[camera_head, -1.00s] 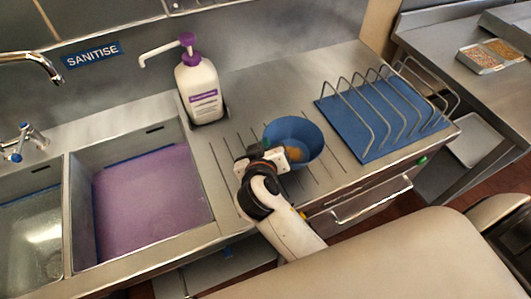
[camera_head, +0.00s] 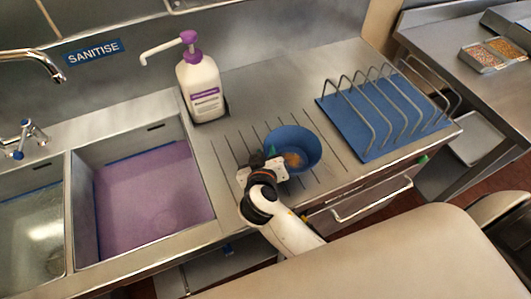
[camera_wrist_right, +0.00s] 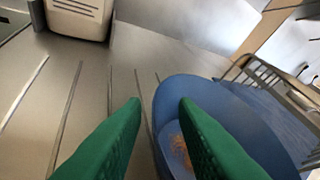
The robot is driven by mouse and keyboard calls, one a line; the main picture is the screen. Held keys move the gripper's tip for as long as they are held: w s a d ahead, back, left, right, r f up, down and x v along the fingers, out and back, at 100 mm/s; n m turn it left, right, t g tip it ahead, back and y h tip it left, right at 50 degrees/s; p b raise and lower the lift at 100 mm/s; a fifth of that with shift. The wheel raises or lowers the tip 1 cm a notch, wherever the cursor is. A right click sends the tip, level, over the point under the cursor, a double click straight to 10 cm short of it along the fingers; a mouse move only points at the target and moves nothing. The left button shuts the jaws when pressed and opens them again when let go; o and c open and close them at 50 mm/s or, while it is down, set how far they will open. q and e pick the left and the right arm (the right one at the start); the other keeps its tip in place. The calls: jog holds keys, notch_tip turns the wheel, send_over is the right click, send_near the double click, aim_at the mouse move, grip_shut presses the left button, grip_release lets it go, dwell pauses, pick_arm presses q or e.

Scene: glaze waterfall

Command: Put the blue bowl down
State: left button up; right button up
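The blue bowl (camera_head: 306,139) appears to rest on the grooved steel drainboard, with orange-brown residue inside; it also shows in the right wrist view (camera_wrist_right: 188,90). My right gripper (camera_head: 270,161) is at the bowl's near left side. In the right wrist view its two green fingers (camera_wrist_right: 160,108) stand apart, with a gap between them. One finger is over the inside of the bowl and the other is outside its wall, over the drainboard. The wall passes between them without visible clamping. My left gripper is not in view.
A white pump bottle (camera_head: 201,88) stands behind and left of the bowl. A wire rack on a blue mat (camera_head: 350,137) is to the right. A sink with purple liquid (camera_head: 150,195) lies left. The grooved drainboard (camera_head: 232,142) left of the bowl is clear.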

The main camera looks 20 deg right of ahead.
jog(key=b+v, duration=0.2)
jog(key=v, duration=1)
jog(key=shift+a+f, duration=0.1)
